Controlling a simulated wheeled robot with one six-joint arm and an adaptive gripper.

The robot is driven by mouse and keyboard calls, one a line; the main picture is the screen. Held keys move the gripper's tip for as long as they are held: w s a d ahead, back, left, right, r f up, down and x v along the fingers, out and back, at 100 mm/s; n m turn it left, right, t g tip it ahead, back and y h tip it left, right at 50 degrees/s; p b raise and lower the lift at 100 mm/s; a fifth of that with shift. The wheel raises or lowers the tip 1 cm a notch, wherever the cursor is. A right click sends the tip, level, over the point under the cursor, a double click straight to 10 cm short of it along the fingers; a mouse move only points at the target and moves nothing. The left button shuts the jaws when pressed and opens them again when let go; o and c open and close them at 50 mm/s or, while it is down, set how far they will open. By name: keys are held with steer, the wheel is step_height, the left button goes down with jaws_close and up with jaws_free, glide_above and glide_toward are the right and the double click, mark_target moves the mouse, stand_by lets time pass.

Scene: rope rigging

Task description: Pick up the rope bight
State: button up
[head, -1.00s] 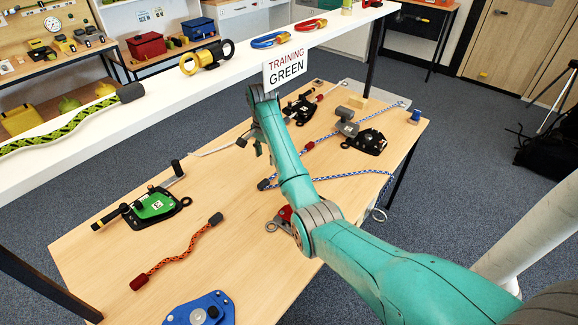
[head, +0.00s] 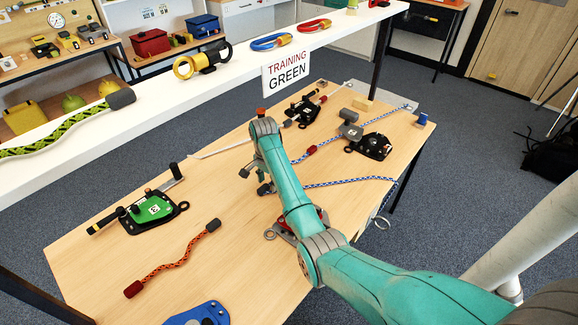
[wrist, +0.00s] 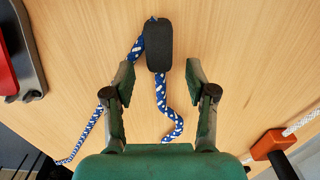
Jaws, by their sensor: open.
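The rope bight is a blue and white rope (head: 345,183) on the wooden table, and it also shows in the wrist view (wrist: 162,95). A dark sleeve (wrist: 158,45) joins two strands of it; one runs down between my fingers, the other goes off to the lower left. In the head view the dark end (head: 265,189) sits close by my gripper (head: 254,174). In the wrist view my gripper (wrist: 160,75) is open, with one finger on each side of the rope and the sleeve just beyond the fingertips. Whether the fingertips touch the table cannot be told.
A red device (wrist: 18,50) lies left of the fingers and an orange block (wrist: 268,145) on a white rope lies right. A green device (head: 152,208) and an orange rope (head: 170,262) lie at the table's left. A white shelf (head: 225,75) spans behind.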

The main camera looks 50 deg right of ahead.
steer(key=shift+f, duration=0.2)
steer(key=c, duration=1)
